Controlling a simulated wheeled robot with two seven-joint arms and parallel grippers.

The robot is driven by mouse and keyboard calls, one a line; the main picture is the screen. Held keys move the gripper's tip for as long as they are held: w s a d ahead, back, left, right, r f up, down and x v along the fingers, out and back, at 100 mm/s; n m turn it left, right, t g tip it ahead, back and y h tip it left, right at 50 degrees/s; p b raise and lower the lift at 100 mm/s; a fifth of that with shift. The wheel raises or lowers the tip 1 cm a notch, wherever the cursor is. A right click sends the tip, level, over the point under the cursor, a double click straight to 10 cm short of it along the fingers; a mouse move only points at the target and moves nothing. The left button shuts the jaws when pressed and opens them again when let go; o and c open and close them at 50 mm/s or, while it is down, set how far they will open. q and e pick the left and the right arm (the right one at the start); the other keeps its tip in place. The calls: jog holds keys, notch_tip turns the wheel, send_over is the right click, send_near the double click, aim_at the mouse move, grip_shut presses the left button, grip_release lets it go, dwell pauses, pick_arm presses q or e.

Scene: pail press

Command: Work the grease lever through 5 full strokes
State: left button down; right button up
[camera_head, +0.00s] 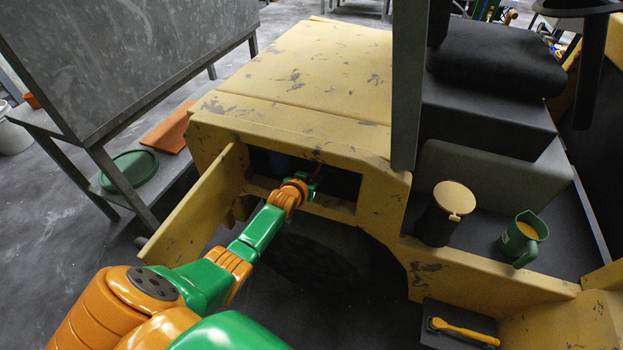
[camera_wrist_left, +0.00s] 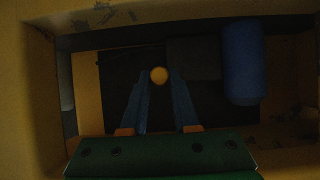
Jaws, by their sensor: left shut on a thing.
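My left gripper (camera_head: 312,180) reaches into the dark opening in the yellow machine's side. In the left wrist view its two fingers (camera_wrist_left: 159,88) are shut on a round yellow knob (camera_wrist_left: 159,75), which appears to be the end of the grease lever. The lever's shaft is not clear in the dark. In the head view the lever is mostly hidden by my gripper. A blue cylinder (camera_wrist_left: 243,62) stands inside the compartment, to the right of the knob in the wrist view. My right gripper is not in view.
The yellow hatch door (camera_head: 195,205) hangs open left of my forearm. The opening's frame is close around my wrist. A dark canister with yellow lid (camera_head: 437,225), a green jug (camera_head: 521,240) and a yellow-handled brush (camera_head: 462,331) are at right. A grey bench (camera_head: 135,70) stands left.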

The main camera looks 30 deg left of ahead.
pick_arm(q)
jog(key=shift+w+a+r+p, duration=0.15)
jog(key=shift+r+p, duration=0.15)
jog(key=shift+r, duration=0.4)
jog(key=shift+w+d+r+p, duration=0.15)
jog(key=shift+r+p, duration=0.1)
jog(key=shift+r, duration=0.4)
jog(key=shift+w+a+r+p, duration=0.15)
jog(key=shift+r+p, duration=0.15)
jog(key=shift+r, duration=0.4)
jog(key=shift+f, duration=0.1)
jog(key=c, duration=0.6)
grip_release()
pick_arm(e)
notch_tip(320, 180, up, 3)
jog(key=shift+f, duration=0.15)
pick_arm(q)
jog(key=shift+s, duration=0.1)
